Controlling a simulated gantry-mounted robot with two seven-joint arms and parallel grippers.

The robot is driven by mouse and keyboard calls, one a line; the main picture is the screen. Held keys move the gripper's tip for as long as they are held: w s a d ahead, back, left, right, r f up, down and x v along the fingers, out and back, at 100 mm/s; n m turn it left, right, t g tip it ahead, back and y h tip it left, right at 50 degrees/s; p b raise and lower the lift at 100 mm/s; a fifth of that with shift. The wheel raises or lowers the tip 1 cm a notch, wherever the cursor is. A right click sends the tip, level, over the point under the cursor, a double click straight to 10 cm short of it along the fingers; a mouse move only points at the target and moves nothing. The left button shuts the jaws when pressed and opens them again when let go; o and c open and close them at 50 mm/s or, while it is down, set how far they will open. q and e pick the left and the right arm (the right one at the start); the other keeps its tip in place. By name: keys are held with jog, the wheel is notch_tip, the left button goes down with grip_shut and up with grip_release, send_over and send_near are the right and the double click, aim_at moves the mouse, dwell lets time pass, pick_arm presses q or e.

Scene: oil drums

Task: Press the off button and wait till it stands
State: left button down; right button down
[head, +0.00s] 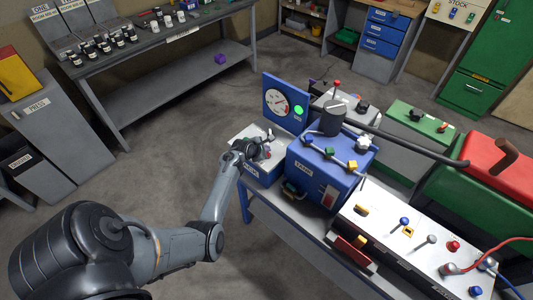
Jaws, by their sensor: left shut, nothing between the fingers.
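My left arm reaches in from the lower left. Its gripper (266,147) is shut and empty, low over a pale control box (262,172) with small knobs or buttons on top. I cannot tell whether the fingertips touch a button. No off button can be made out for certain; lettering there is too small and the gripper covers part of the box. My right gripper is not in view.
A blue machine (319,177) with a dark grey cylinder (334,118) and coloured knobs stands right of the gripper. A white panel (430,236) with knobs lies at lower right. A dark pipe (410,146) runs to a red-green machine. Grey floor is clear on the left.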

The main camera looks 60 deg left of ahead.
pick_arm(q)
jog(key=shift+f, duration=0.15)
jog(key=shift+f, duration=0.4)
dwell(0.7)
dwell(0.7)
jog(key=shift+r+p, duration=1)
notch_tip(320, 180, up, 5)
jog(key=p, duration=0.5)
jog(key=shift+p, duration=0.3)
